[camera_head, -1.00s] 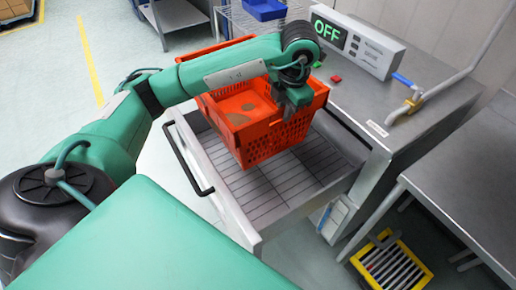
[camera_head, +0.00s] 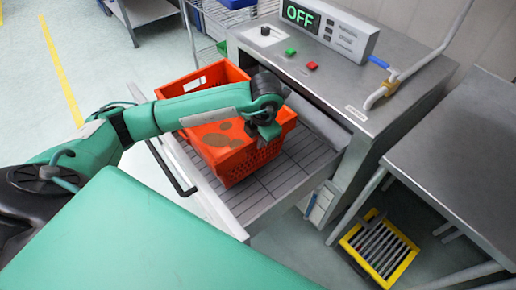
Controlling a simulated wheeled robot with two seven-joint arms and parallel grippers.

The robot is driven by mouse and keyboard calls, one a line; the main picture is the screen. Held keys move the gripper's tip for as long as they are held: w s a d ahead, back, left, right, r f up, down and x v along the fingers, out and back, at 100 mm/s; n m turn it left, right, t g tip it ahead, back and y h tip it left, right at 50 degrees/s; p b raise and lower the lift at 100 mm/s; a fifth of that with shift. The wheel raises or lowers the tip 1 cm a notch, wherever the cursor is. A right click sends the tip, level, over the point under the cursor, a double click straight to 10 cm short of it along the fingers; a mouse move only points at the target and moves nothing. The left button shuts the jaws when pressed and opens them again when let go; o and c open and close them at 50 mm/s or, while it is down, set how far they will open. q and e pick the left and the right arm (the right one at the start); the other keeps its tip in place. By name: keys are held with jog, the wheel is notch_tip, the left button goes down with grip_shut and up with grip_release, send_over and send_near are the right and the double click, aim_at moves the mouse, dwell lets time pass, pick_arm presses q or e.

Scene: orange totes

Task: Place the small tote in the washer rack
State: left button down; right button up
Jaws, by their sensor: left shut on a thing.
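The small orange tote (camera_head: 245,160) has slotted walls and brown stains inside. It is over the pulled-out washer rack (camera_head: 285,178), a metal tray with a dark grid. I cannot tell whether the tote's base touches the grid. My left arm crosses above the tote and hides part of its inside. My left gripper (camera_head: 268,132) points down at the tote's right-hand wall and is shut on it. The fingertips are small and partly hidden. My right gripper is not in view.
The steel washer (camera_head: 340,85) behind the rack shows "OFF" on its panel (camera_head: 328,30). Green and red buttons sit on its top. A steel table (camera_head: 465,150) stands at right, a yellow-framed grate (camera_head: 380,248) on the floor below. The rack's black handle (camera_head: 172,168) is at its left.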

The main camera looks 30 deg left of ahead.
pick_arm(q)
jog(key=shift+f, duration=1.25)
notch_tip(320, 180, down, 3)
jog(key=shift+f+p, duration=0.2)
jog(key=shift+p, duration=0.15)
jog(key=c, duration=1.4)
grip_release()
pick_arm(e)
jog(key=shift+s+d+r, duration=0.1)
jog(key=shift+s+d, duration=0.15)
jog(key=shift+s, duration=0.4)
